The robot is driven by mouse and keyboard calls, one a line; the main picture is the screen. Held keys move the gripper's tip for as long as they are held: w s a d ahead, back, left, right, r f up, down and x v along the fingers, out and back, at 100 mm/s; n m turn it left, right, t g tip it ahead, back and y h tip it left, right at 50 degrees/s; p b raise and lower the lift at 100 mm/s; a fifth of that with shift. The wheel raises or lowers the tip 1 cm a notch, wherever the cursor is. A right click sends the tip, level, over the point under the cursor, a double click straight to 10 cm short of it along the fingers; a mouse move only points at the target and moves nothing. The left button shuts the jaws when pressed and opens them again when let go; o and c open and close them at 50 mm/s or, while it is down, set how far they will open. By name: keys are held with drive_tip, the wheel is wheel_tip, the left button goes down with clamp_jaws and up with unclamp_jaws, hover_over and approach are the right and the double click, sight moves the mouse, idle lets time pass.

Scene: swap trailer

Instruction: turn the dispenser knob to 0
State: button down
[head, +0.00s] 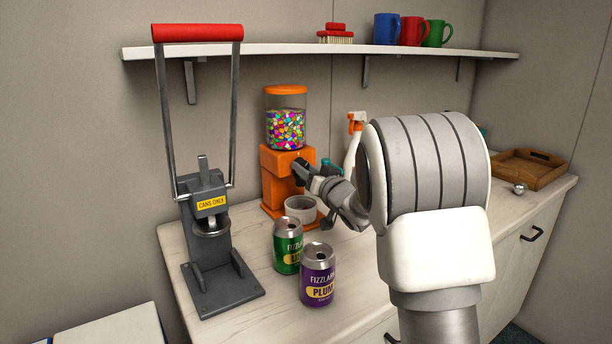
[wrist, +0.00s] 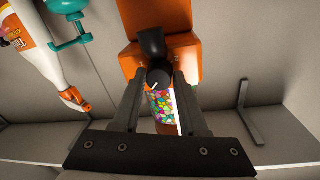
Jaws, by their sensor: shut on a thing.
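The orange candy dispenser (head: 275,187) stands on the counter against the wall, with a clear globe of coloured candies on top. Its orange body (wrist: 184,62) also shows in the wrist view, with a black spout (wrist: 151,43). The dark round knob (wrist: 157,76) sits between my fingertips and has a short white mark pointing to the lower left of the picture. My gripper (wrist: 159,78) is shut on the knob, one finger on each side. In the head view my gripper (head: 303,171) is at the dispenser's front and hides the knob. No scale numbers are readable.
A grey cup (head: 300,208) stands below the dispenser. Green (head: 288,246) and purple (head: 318,274) cans stand in front. A can crusher (head: 210,235) is at left. A spray bottle (head: 352,140) stands right of the dispenser. A wooden tray (head: 527,168) lies far right. A shelf (head: 320,50) runs above.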

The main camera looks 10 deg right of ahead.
drive_tip(key=n+b, duration=0.2)
drive_tip(key=n, duration=0.1)
drive_tip(key=n+b, duration=0.5)
drive_tip(key=n, duration=0.1)
drive_tip(key=shift+d+f+y+b, duration=0.1)
drive_tip(key=shift+f+y+b, duration=0.2)
drive_tip(key=shift+y, duration=0.1)
drive_tip(key=shift+r+t, duration=0.15)
drive_tip(key=shift+t, duration=0.15)
drive_tip(key=shift+c, duration=2.2)
unclamp_jaws()
drive_tip(key=p+v, duration=0.2)
drive_tip(key=v, duration=1.5)
drive_tip(key=shift+s, duration=0.2)
drive_tip(key=shift+d+r, duration=0.15)
drive_tip(key=shift+d, duration=0.05)
